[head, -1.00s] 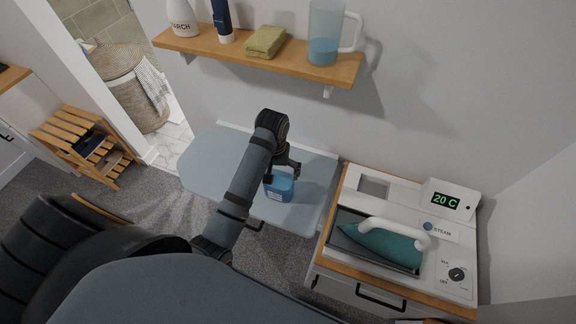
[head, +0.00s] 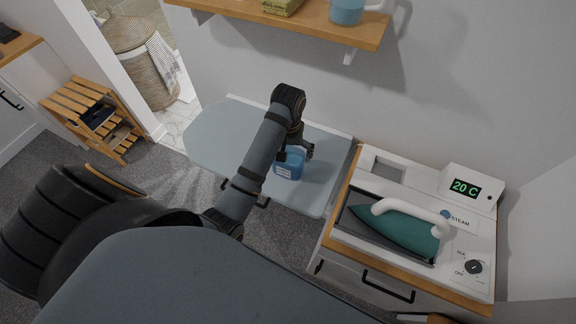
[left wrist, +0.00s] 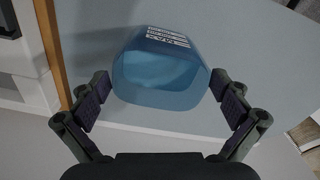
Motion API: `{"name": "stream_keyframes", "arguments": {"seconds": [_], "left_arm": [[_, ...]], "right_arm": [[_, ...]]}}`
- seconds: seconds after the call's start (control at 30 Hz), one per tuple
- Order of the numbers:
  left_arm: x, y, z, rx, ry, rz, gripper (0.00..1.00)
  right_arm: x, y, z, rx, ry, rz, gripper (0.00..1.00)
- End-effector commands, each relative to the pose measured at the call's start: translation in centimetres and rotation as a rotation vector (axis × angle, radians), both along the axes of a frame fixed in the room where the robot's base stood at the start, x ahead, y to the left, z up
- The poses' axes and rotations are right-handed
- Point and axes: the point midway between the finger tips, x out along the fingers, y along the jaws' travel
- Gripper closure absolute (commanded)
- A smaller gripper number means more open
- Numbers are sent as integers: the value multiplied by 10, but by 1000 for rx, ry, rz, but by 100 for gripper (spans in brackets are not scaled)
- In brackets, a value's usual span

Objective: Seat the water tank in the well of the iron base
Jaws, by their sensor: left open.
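The water tank (head: 290,164) is a small translucent blue container with a white label, standing on the grey-blue ironing board. It also shows in the left wrist view (left wrist: 160,78). My left gripper (head: 296,152) is over it in the head view. In the left wrist view my left gripper (left wrist: 160,92) is open, with one finger on each side of the tank and a gap beside each. The iron base (head: 348,246) is a white station to the right, and its rectangular well (head: 389,170) at the back left looks empty. My right gripper is not visible.
A teal iron (head: 400,230) with a white handle rests on the base, in front of the well. A display (head: 466,188) reading 20 C stands at its back right. A wooden wall shelf (head: 300,22) hangs above. The ironing board (head: 218,135) is clear left of the tank.

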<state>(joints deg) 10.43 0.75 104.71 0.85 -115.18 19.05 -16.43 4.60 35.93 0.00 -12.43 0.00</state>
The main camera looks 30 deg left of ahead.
Motion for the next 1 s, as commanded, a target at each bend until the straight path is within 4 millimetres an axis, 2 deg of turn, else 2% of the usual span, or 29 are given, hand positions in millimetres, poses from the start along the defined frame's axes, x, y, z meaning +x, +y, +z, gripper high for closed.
{"name": "stream_keyframes", "arguments": {"seconds": [0.03, 0.07, 0.1, 0.2, 0.4, 0.83, 1.0], "left_arm": [[-1, 1, -19, 1, 1, 0, 0], [-2, 1, -24, 0, 0, 0, 0], [-2, 1, -24, 0, 2, 0, 0], [-1, 1, -34, 0, 1, 0, 0], [-1, 1, -34, 0, -1, 0, 1], [-1, 1, -34, 0, -1, 0, 59], [0, 1, -34, 1, -3, 0, 59]], "right_arm": [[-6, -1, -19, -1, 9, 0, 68], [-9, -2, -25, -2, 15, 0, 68], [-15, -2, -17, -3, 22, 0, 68], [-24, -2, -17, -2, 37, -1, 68], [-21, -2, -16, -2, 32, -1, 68], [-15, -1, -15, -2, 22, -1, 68], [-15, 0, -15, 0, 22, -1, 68]]}}
